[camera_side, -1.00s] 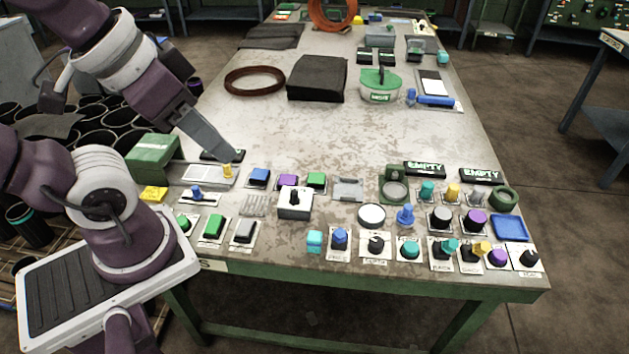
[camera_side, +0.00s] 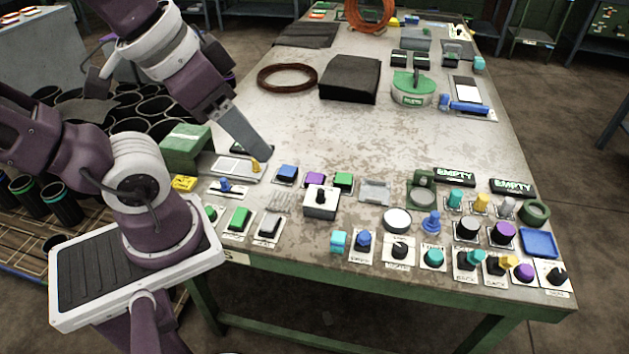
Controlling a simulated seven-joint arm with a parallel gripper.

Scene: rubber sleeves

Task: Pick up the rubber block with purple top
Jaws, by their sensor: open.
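A small square block with a purple top (camera_side: 315,180) sits on the table between a blue-topped and a green-topped block. A dark round piece with a purple top (camera_side: 503,234) stands near the right end, and a smaller purple-topped piece (camera_side: 524,271) sits at the front right. I cannot tell from looks alone which of these is rubber. My gripper (camera_side: 262,149) points down over the table's left side, left of the square purple-topped block and apart from it. It is open; its fingers are seen edge-on, and I see nothing held.
A blue-topped block (camera_side: 287,172) and a green-topped block (camera_side: 343,181) flank the square purple one. A white box with a black knob (camera_side: 321,201) stands just in front. A yellow peg (camera_side: 255,165) is close below my gripper.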

